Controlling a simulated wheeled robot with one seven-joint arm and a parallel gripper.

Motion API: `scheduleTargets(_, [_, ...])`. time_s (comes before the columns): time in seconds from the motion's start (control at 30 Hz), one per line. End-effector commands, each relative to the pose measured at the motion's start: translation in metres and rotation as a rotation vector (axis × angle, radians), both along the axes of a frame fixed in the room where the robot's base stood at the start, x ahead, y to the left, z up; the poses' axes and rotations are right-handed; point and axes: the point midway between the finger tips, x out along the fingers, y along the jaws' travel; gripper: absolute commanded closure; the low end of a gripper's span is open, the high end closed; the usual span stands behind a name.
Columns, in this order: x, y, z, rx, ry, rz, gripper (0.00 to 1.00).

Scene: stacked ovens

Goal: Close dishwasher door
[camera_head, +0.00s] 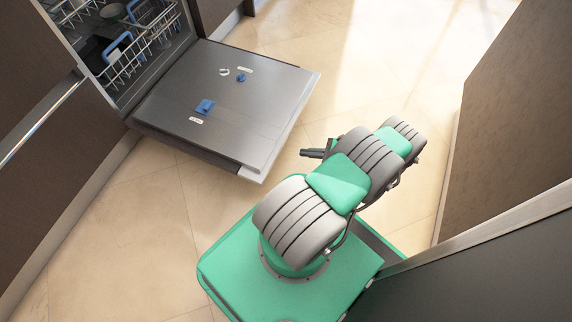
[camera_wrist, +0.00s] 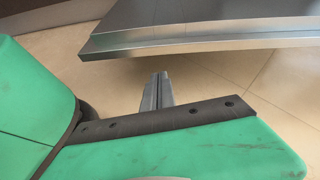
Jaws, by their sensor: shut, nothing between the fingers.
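The dishwasher door (camera_head: 225,105) is folded down, lying about level, with its grey metal inner face up. A blue catch and a small blue knob sit on it. The dishwasher (camera_head: 125,50) stands open behind it, with racks inside. My gripper (camera_head: 303,153) is just right of the door's outer edge, apart from it in the picture. In the wrist view my gripper (camera_wrist: 160,78) is shut and empty, with the door's edge (camera_wrist: 200,42) above and beyond the fingertips. The gap between them cannot be judged exactly.
Dark cabinets (camera_head: 65,150) flank the dishwasher on the left. A brown cabinet side (camera_head: 510,120) and a dark panel (camera_head: 480,270) stand close on the right. The tiled floor (camera_head: 350,60) is clear beyond the door.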

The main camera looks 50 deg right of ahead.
Motion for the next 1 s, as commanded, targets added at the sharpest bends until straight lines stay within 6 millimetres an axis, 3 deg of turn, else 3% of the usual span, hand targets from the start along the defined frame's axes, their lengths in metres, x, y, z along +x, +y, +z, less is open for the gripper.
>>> scheduleTargets(0.03, [-0.009,0.004,-0.029,0.047,-0.021,-0.058,1.00])
scheduleTargets(0.07, [-0.013,0.006,-0.034,0.070,-0.029,-0.083,1.00])
scheduleTargets(0.27, [-0.011,0.013,-0.043,0.118,-0.050,-0.132,1.00])
scheduleTargets(0.7, [0.070,0.043,-0.075,0.116,-0.047,-0.126,1.00])
scheduleTargets(0.83, [0.071,0.041,-0.050,0.113,-0.048,-0.130,1.00])
scheduleTargets(1.0, [0.070,0.042,-0.035,0.115,-0.048,-0.130,1.00])
